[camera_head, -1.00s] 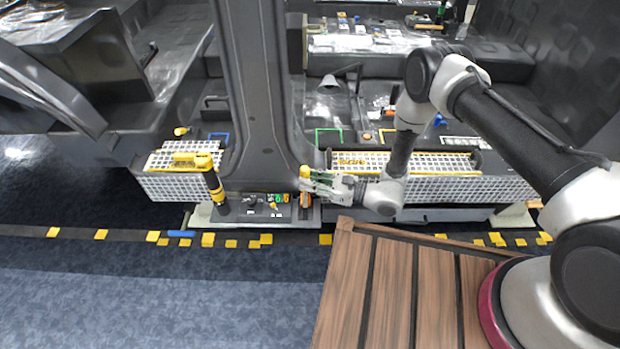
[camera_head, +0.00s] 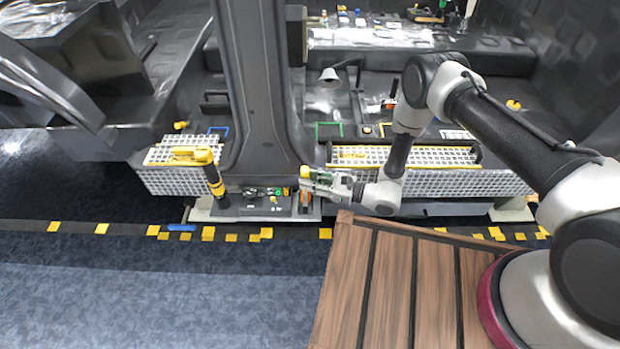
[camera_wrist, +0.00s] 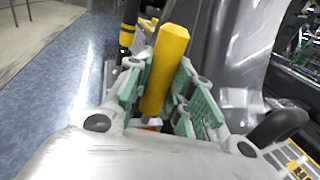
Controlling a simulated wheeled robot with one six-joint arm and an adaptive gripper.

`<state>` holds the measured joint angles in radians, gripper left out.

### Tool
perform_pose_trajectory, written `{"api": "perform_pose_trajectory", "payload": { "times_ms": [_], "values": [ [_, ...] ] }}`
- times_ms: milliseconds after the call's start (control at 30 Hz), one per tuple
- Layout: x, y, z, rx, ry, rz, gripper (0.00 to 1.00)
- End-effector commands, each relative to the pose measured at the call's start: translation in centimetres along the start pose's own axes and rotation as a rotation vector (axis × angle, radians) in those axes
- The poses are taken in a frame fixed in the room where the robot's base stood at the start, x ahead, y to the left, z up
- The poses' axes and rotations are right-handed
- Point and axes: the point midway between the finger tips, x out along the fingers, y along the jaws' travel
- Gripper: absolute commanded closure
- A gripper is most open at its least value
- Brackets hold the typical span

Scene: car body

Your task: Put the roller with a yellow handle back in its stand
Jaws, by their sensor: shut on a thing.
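The roller's yellow handle (camera_wrist: 165,68) stands between the green finger pads in the wrist view, slightly tilted. My gripper (camera_wrist: 166,88) is shut on it. In the head view my gripper (camera_head: 315,182) is at the foot of the dark car pillar, with the yellow handle (camera_head: 304,172) at its tip. An orange and dark piece (camera_head: 304,199) shows just below the handle, at the right end of a grey tray (camera_head: 235,212). I cannot tell whether this piece is the roller's lower end or its stand, nor whether the roller is seated.
The car pillar (camera_head: 262,100) rises close behind my gripper. White perforated panels (camera_head: 430,184) flank it. A wooden slatted surface (camera_head: 385,285) lies in front; dark blue floor is free at left.

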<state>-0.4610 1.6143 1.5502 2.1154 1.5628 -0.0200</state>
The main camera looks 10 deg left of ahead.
Motion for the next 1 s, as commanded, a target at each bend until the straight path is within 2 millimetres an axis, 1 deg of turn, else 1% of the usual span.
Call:
{"api": "perform_pose_trajectory", "payload": {
  "times_ms": [733, 767, 800, 867, 900, 1000],
  "values": [
    [0.0, 0.0, -2.2, 0.0, 0.0, 0.0, 1.0],
    [0.0, 0.0, -2.2, 0.0, 0.0, 0.0, 0.72],
    [0.0, 0.0, -2.2, 0.0, 0.0, 0.0, 0.64],
    [0.0, 0.0, -2.2, 0.0, 0.0, 0.0, 0.53],
    [0.0, 0.0, -2.2, 0.0, 0.0, 0.0, 0.52],
    [0.0, 0.0, -2.2, 0.0, 0.0, 0.0, 0.52]
  ]
}}
